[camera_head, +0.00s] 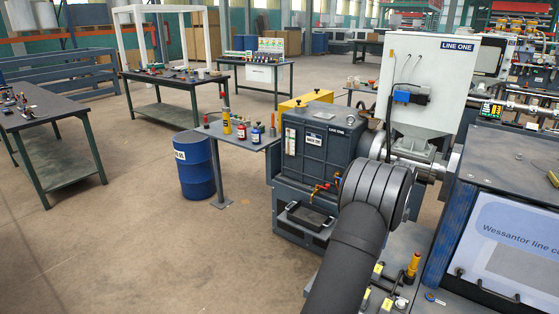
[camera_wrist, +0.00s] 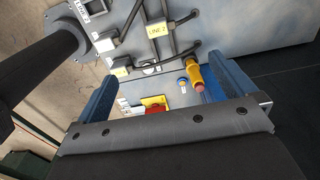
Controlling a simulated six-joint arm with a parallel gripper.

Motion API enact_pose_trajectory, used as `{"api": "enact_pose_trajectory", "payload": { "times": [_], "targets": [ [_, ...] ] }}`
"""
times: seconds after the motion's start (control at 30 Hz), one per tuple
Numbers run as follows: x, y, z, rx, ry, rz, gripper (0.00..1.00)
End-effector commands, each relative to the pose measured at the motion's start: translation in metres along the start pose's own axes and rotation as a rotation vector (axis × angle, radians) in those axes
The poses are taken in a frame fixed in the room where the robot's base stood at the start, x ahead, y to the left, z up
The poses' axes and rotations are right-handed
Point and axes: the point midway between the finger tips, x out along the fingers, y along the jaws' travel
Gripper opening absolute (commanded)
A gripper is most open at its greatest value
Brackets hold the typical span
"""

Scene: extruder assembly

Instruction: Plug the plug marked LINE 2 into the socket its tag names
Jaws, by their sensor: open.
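My gripper (camera_wrist: 160,70) is open in the wrist view, its two blue fingers wide apart with nothing held between them. Beyond the fingertips a pale yellow tag reading LINE 2 (camera_wrist: 158,29) sits among dark cables. Other small tagged pieces (camera_wrist: 120,68) lie to its left; their lettering is too small to read. An orange-yellow cylindrical piece (camera_wrist: 193,75) stands near the right finger; a similar one (camera_head: 412,265) shows in the head view, beside yellow tags (camera_head: 378,268). I cannot tell which plug end carries the LINE 2 tag. The gripper is not visible in the head view.
A panel labelled LINE (camera_wrist: 88,8) is at the upper left of the wrist view. In the head view, a grey machine box (camera_head: 320,140), a LINE ONE hopper (camera_head: 430,75) and a screen cabinet (camera_head: 515,235) crowd the work area. Open floor (camera_head: 130,220) lies left.

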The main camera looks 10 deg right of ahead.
Motion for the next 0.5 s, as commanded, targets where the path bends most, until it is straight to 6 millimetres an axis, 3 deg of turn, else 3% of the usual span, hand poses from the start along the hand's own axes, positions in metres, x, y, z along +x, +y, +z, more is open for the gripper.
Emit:
{"api": "enact_pose_trajectory", "payload": {
  "times": [0.03,0.1,0.5],
  "targets": [
    [0.0002,0.0000,0.0000,0.000,0.000,0.000,0.94],
    [0.0003,0.0000,0.0000,0.000,0.000,0.000,0.83],
    [0.0067,-0.0038,0.0058,0.000,0.000,0.001,0.83]
  ]
}}
